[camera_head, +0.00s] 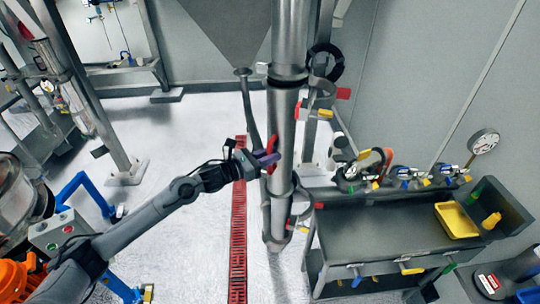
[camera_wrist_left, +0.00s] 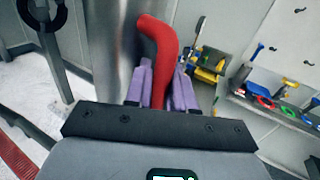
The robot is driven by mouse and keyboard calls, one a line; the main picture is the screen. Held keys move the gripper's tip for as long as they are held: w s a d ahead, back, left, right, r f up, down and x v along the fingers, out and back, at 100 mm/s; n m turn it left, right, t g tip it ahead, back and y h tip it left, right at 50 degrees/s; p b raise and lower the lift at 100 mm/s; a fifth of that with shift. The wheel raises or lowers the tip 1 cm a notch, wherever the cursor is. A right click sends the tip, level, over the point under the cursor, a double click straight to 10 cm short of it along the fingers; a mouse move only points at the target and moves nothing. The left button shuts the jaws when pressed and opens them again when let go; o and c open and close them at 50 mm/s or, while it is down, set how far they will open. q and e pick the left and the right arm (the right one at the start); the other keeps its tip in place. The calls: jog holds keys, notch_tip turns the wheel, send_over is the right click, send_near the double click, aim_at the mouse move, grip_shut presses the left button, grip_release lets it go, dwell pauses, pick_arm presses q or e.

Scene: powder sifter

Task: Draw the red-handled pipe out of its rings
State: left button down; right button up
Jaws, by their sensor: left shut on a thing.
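The pipe (camera_head: 281,130) is a tall upright steel tube with a curved red handle (camera_head: 271,146) on its left side. Ring-like collars circle it above (camera_head: 288,82) and below (camera_head: 278,190) the handle. My left gripper (camera_head: 264,160), with purple fingers, is at the handle. In the left wrist view the red handle (camera_wrist_left: 157,35) runs down between the purple fingers of the left gripper (camera_wrist_left: 162,82), which is shut on it. The steel pipe (camera_wrist_left: 113,45) stands just behind. The lower part of the handle is hidden by the gripper body. My right gripper is not in view.
A grey hopper (camera_head: 227,30) hangs left of the pipe. A dark workbench (camera_head: 390,230) with a yellow tray (camera_head: 456,221) stands close on the right. Valves and clamps (camera_head: 365,170) lie along its back. A red floor grate (camera_head: 238,240) runs below; the white floor around it is mostly clear.

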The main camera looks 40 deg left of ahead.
pick_arm(q)
jog(key=shift+s+d+r, duration=0.1)
jog(key=shift+s+r, duration=0.15)
jog(key=shift+s, duration=0.2)
jog(key=shift+s+d, duration=0.1)
jog(key=shift+s, duration=0.4)
dwell(0.6)
jog(key=shift+s, duration=0.2)
dwell(0.3)
jog(key=shift+s+d+f, duration=0.1)
jog(key=shift+s+d, duration=0.1)
jog(key=shift+s, duration=0.4)
dwell(0.4)
dwell(0.5)
jog(key=shift+s+d, duration=0.1)
jog(key=shift+s, duration=0.15)
